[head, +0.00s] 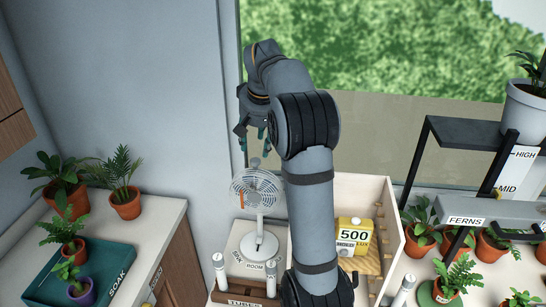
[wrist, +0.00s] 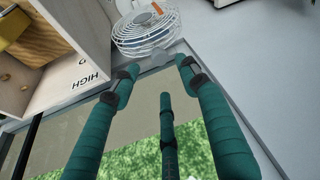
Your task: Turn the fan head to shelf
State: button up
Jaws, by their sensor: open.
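The small white fan stands on a pale board. Its round fan head (head: 256,190) has a wire cage with a blue ring and an orange tab at its left; it faces roughly toward the head camera. Its stem and base (head: 259,243) are below. My gripper (head: 255,143) is open and empty, its teal fingers hanging above and behind the fan head, apart from it. In the wrist view, the fan head (wrist: 145,32) lies just beyond the spread fingers (wrist: 157,74). The black shelf (head: 465,130) stands at the right, with a FERNS label.
A pale wooden crate (head: 386,205) holding a yellow box marked 500 (head: 354,236) is right of the fan, partly behind my arm. A TUBES rack (head: 245,300) with white tubes is in front. Potted plants (head: 124,203) and a teal SOAK tray (head: 100,262) are left. A window is behind.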

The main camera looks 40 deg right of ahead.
aim_at(255, 160)
jog(key=p+x, duration=0.1)
jog(key=x, duration=0.7)
jog(key=shift+w+f, duration=0.1)
jog(key=shift+c, duration=0.5)
grip_shut()
